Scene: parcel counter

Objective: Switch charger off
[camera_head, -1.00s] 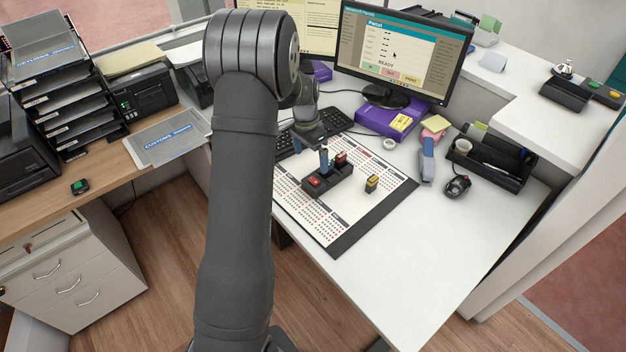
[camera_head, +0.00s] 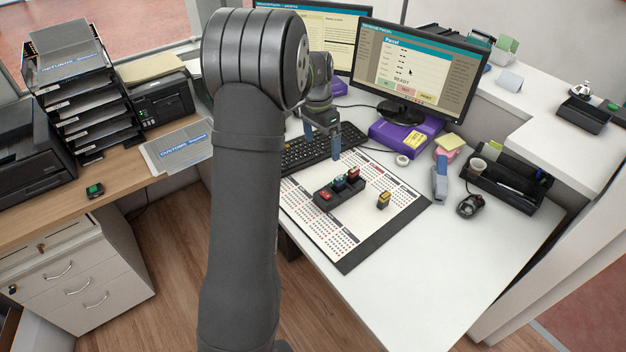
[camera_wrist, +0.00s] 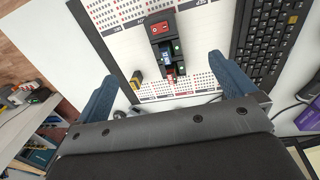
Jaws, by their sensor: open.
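The charger (camera_head: 343,192) is a dark block on the calendar mat (camera_head: 365,240). A red rocker switch (camera_head: 326,196) sits at its left end; in the wrist view the switch (camera_wrist: 160,28) is at the top. A blue battery (camera_wrist: 165,58) and a red battery (camera_wrist: 172,76) stand in its bays. Small green lights (camera_wrist: 178,46) show beside the bays. A yellow battery (camera_head: 384,200) stands on the mat, apart from the charger. My gripper (camera_head: 336,152) is open and empty, above and behind the charger; its blue fingers are spread in the wrist view (camera_wrist: 166,88).
A keyboard (camera_head: 310,150) lies behind the mat. A stapler (camera_head: 440,180), a mouse (camera_head: 471,205) and a black organizer (camera_head: 515,185) are to the right. The desk front right is clear.

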